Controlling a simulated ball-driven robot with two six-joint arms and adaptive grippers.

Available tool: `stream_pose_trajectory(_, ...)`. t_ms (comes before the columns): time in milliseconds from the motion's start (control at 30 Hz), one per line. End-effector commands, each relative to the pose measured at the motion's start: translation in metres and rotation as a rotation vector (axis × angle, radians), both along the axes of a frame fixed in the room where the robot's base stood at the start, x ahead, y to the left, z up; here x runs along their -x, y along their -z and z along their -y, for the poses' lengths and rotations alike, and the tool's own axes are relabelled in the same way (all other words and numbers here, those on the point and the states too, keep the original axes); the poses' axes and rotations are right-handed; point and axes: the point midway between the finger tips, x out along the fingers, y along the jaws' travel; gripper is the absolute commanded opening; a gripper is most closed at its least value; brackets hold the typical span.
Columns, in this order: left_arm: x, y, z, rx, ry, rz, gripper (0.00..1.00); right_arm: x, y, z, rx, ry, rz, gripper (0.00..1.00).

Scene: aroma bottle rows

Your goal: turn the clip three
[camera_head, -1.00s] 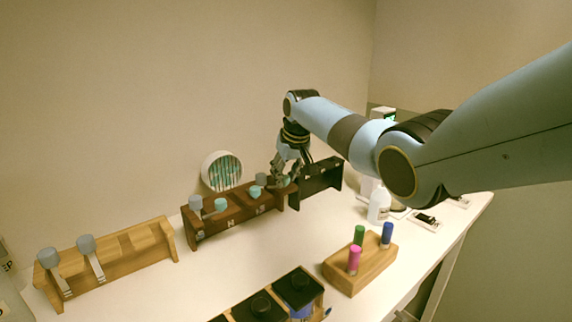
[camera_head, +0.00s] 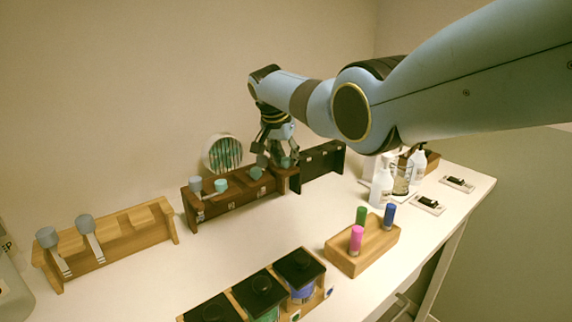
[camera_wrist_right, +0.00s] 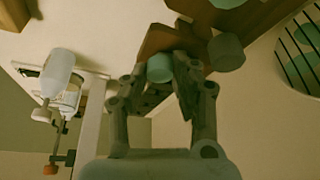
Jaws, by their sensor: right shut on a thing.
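A brown rack (camera_head: 237,196) in the middle of the row bears several clips with round grey or teal heads. A grey-headed clip (camera_head: 195,184) and a teal-headed clip (camera_head: 221,185) are at its left, and another teal-headed clip (camera_head: 256,173) is further right. My right gripper (camera_head: 280,163) is at the rack's right end, pointing down, shut on a teal-headed clip. In the right wrist view that clip's teal head (camera_wrist_right: 160,68) is between the fingers, with a grey head (camera_wrist_right: 227,52) close beside. The fingers hide the clip's stem. My left gripper is not in view.
A light wood rack (camera_head: 130,242) with two grey-headed clips is at left, a black rack (camera_head: 322,163) at right. A wooden block (camera_head: 350,255) with coloured tubes and black-lidded jars (camera_head: 299,268) stand in front. White bottles (camera_head: 381,186) stand right. The table between is mostly clear.

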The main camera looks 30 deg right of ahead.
Motion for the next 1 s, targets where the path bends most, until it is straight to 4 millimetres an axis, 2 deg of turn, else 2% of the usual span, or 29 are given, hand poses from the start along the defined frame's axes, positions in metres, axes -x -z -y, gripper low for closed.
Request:
stream_pose_trajectory(33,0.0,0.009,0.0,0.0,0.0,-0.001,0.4,-0.001,0.003,0.0,0.0,0.029,0.003,0.0)
stream_pose_trajectory(300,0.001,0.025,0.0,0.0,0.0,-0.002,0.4,-0.001,0.001,-0.001,0.0,0.152,0.003,0.0)
stream_pose_trajectory(933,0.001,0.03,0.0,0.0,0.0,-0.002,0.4,-0.001,-0.001,-0.001,-0.001,0.197,0.002,0.0)
stream_pose_trajectory(967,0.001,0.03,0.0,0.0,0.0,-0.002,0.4,-0.001,-0.001,-0.001,-0.001,0.197,0.002,0.29)
stream_pose_trajectory(1000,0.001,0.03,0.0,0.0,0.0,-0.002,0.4,-0.001,-0.001,-0.001,-0.001,0.196,0.002,0.34)
